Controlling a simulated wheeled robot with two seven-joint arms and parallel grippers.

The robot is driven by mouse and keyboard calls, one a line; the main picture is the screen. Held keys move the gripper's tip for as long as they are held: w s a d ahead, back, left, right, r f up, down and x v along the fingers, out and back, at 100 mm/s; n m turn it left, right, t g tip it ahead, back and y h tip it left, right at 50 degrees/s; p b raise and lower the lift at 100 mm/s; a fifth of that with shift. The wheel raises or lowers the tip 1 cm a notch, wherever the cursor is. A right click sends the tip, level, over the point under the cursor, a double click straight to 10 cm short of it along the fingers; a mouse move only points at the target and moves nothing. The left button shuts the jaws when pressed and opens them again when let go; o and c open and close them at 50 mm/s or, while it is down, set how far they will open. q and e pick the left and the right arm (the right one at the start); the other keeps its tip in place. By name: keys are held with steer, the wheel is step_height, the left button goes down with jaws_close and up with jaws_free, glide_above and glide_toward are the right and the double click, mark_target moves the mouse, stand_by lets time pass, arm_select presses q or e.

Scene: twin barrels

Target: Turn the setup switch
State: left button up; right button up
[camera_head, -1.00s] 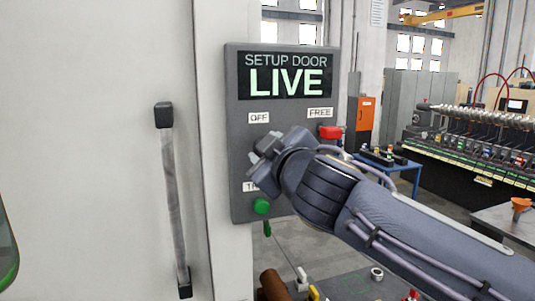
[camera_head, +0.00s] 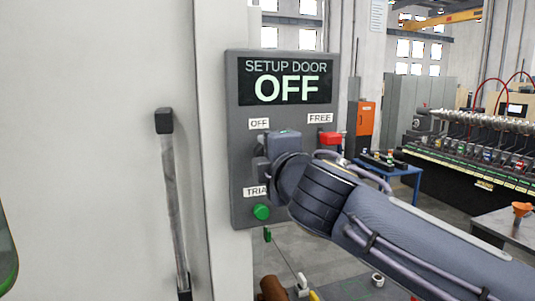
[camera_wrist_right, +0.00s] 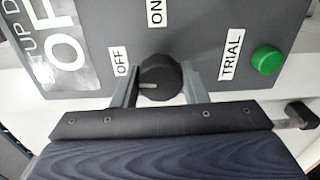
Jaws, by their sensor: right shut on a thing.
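The grey setup panel (camera_head: 240,190) hangs on the machine's pale frame, and its screen (camera_head: 286,79) reads "SETUP DOOR OFF". The black setup switch (camera_wrist_right: 160,78) is a round knob that shows in the right wrist view. Its pale pointer line is turned toward the OFF label (camera_wrist_right: 119,61). My right gripper (camera_wrist_right: 158,90) is shut on the knob, one finger on each side. In the head view my right gripper (camera_head: 262,155) hides the knob. An ON label (camera_wrist_right: 156,12) and a TRIAL label (camera_wrist_right: 231,54) stand around it.
A green button (camera_head: 262,212) sits below the TRIAL label, and a red part (camera_head: 330,140) sits under the FREE label. A door with a long vertical handle (camera_head: 173,200) is on the left. A blue table (camera_head: 400,172) stands behind at right.

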steer(key=shift+n, duration=0.5)
stand_by(0.3)
steer(key=o, duration=1)
steer(key=shift+c, duration=0.2)
steer(key=b+v, duration=0.2)
steer(key=v, duration=0.6)
steer(key=shift+a, duration=0.1)
